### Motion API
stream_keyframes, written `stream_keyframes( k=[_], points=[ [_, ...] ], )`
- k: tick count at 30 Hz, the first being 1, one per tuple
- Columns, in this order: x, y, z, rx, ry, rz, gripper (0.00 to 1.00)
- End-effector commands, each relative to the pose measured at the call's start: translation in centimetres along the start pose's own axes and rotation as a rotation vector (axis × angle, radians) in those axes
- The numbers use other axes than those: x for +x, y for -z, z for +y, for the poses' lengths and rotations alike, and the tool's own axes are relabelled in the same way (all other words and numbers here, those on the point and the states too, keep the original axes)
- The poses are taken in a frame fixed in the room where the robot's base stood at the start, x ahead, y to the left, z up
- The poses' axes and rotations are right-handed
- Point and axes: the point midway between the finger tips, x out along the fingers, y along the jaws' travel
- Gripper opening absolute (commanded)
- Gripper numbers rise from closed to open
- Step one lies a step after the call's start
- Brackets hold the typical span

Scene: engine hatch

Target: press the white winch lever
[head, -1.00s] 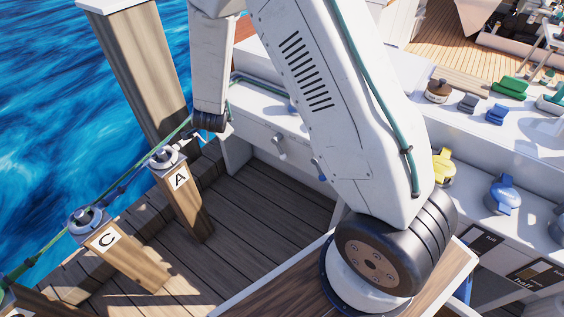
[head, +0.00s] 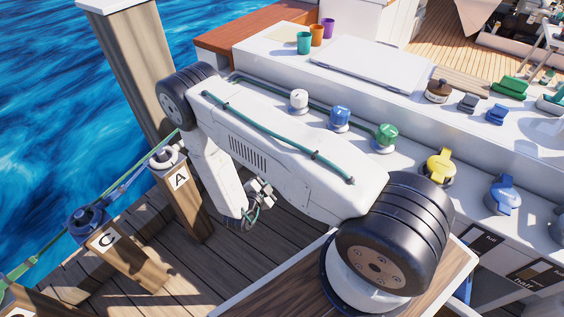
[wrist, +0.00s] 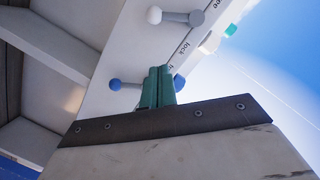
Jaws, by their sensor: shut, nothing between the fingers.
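In the wrist view, a lever with a white ball knob (wrist: 154,15) and a grey pivot (wrist: 196,18) sticks out from a white panel at the top. My gripper (wrist: 160,72) has its green fingers shut together and empty, below the white-knobbed lever in the picture and visibly apart from it. The fingers overlap a blue-knobbed lever (wrist: 115,85) in the picture; I cannot tell whether they touch it. In the head view, my arm hides the wall with the levers, and the fingertips are not clear. A white winch (head: 299,98) stands on the ledge beyond my arm.
"Lock" lettering shows beside the levers. A blue winch (head: 340,117), a green winch (head: 386,134) and a yellow winch (head: 438,165) line the ledge. Wooden posts marked A (head: 180,178) and C (head: 106,240) stand at left, with a rope along them.

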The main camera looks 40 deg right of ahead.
Motion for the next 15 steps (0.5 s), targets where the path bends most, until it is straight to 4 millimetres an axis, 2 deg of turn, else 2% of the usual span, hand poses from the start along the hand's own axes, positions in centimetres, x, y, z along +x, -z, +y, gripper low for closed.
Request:
stream_keyframes(
  k=[8,11,15],
  points=[
    [0.7,0.0,0.0,0.000,-0.002,-0.001,0.00],
    [2.0,0.1,0.1,0.001,-0.004,0.001,0.00],
    [4.8,0.1,0.1,0.001,-0.005,0.003,0.00]
  ],
)
